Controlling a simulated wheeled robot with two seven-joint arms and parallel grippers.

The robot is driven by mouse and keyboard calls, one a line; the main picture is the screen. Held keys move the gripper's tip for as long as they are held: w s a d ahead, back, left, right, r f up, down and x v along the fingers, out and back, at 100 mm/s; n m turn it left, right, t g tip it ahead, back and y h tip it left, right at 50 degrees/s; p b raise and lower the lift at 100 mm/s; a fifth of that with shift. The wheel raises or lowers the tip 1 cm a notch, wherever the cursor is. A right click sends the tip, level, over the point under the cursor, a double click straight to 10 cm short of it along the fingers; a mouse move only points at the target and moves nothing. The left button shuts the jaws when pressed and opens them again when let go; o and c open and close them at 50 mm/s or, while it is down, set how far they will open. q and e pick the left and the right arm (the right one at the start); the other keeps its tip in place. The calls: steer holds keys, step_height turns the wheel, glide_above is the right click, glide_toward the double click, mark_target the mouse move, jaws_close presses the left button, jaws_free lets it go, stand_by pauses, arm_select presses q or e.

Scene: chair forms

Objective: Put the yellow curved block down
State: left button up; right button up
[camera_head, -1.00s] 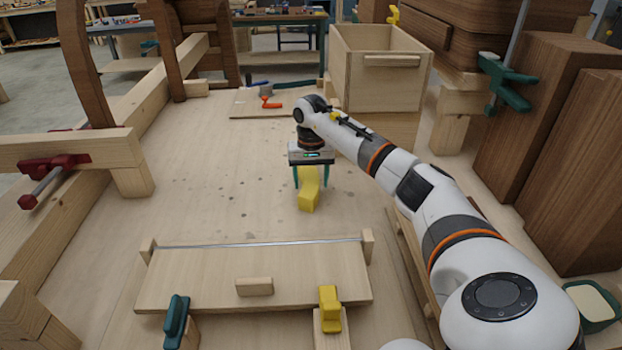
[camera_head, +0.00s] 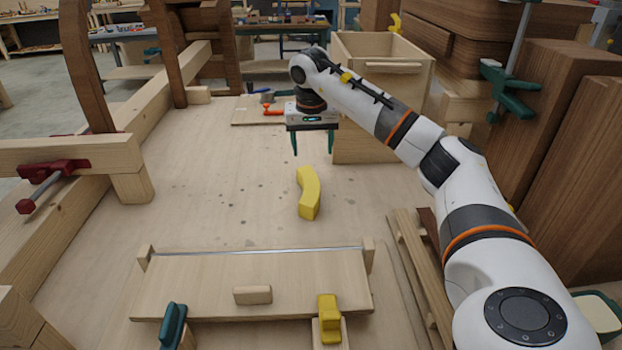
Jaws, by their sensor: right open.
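The yellow curved block (camera_head: 309,193) lies on the wooden workbench (camera_head: 220,190), in the middle of the head view. My right gripper (camera_head: 313,150) is above its far end, pointing down, with its two green fingers apart. The gripper is open and empty, and a small gap shows between the fingertips and the block. All of the block's upper side shows. My left gripper is not in view.
A wooden board with a metal rod (camera_head: 250,285) lies in front, with a green clamp (camera_head: 173,326) and a yellow clamp (camera_head: 329,318). A wooden box (camera_head: 384,88) stands behind at the right. Bare bench surrounds the block, mainly to the left.

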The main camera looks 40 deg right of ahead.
steer(key=s+a+t+h, duration=0.1)
steer(key=s+a+t, duration=0.1)
steer(key=s+a, duration=0.15)
steer(key=p, duration=0.2)
glide_above(312, 184)
steer(key=s+a, duration=0.2)
steer(key=s, duration=0.1)
steer(key=f, duration=0.6)
steer(key=shift+w+a+f, duration=0.1)
steer(key=shift+w+f, duration=0.15)
steer(key=shift+f, duration=0.15)
steer(key=x, duration=0.1)
steer(key=p+x, duration=0.1)
steer(key=x, duration=0.1)
steer(key=p+x, duration=0.1)
steer(key=x, duration=0.1)
steer(key=shift+w+d+r, duration=0.2)
steer(key=shift+w+d, duration=0.05)
steer(key=shift+w, duration=0.1)
steer(key=shift+d+f, duration=0.1)
steer(key=shift+f, duration=0.15)
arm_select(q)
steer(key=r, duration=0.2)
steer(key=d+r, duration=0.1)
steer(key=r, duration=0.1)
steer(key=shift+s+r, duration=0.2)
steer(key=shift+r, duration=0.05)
arm_select(e)
steer(key=shift+r, duration=0.1)
steer(key=c, duration=1.2)
